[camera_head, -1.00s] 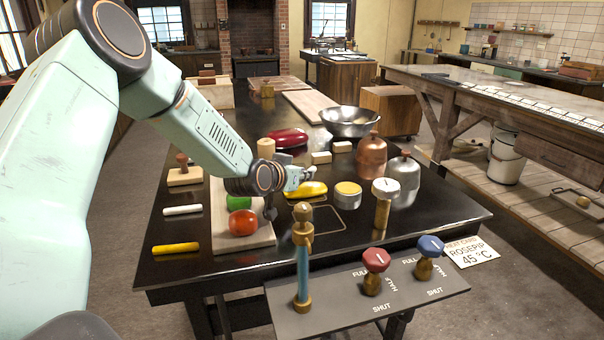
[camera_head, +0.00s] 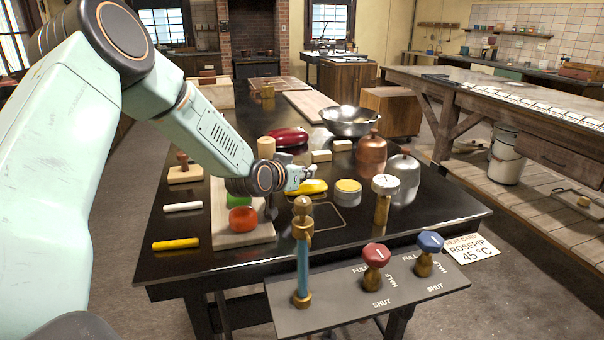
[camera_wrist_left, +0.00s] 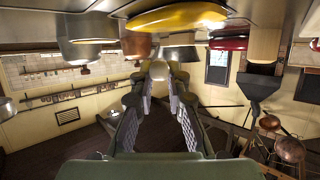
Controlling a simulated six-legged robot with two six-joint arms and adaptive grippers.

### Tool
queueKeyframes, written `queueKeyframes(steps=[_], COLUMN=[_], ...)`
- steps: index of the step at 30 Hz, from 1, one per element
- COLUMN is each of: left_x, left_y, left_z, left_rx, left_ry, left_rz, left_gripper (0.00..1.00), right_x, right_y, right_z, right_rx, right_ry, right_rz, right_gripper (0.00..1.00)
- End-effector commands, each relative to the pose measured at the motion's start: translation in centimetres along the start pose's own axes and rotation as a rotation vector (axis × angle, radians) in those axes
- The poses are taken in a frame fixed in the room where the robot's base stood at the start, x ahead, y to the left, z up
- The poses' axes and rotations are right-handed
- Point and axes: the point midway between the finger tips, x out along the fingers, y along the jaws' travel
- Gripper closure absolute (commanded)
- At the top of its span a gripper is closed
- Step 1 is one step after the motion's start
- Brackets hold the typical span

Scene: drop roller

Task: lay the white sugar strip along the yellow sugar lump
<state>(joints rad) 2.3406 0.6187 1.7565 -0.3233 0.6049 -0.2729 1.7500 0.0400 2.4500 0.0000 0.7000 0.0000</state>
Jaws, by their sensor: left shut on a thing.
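The yellow sugar lump (camera_head: 314,187) lies on the black table, glossy and long. It also shows at the top of the left wrist view (camera_wrist_left: 178,17). My left gripper (camera_head: 302,178) is just behind and left of the lump in the head view, partly hidden by its own wrist. In the left wrist view its fingers (camera_wrist_left: 160,82) close on a small pale piece (camera_wrist_left: 158,69), which looks like the white sugar strip; most of it is hidden. The piece appears apart from the lump, though the exact gap is unclear. My right gripper is not in view.
A board (camera_head: 232,241) with a red and a green lump lies left of the gripper. White (camera_head: 183,206) and yellow (camera_head: 175,244) sticks lie farther left. A yellow-topped tin (camera_head: 347,193), a copper bottle (camera_head: 371,158) and a valve panel (camera_head: 350,298) are close by.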

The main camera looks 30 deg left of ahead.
Motion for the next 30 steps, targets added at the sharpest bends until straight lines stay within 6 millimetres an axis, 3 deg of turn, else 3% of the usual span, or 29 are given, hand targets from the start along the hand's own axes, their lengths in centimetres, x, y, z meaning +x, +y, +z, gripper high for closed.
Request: queueKeyframes(steps=[1, 5, 6, 15, 25, 30], left_x=[-0.1, -0.1, -0.1, -0.1, -0.2, -1.0], left_y=[0.2, 0.3, 0.3, 0.2, 0.2, 0.2], left_z=[1.5, 1.5, 1.6, 1.6, 1.3, -1.0], left_rx=[-0.007, -0.009, -0.009, -0.011, -0.011, -0.011], left_ry=[-0.027, -0.030, -0.030, -0.032, -0.031, -0.021], left_rz=[0.005, 0.006, 0.006, 0.006, 0.006, 0.005], left_gripper=[1.00, 1.00, 0.82, 0.58, 0.58, 0.58], right_x=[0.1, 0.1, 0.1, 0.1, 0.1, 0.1], right_y=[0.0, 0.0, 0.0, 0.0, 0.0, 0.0], right_z=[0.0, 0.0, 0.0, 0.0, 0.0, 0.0], right_rx=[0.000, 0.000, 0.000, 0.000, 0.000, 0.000], right_ry=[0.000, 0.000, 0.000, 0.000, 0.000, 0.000], right_rz=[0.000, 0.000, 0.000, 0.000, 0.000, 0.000], right_gripper=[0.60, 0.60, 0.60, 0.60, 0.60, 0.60])
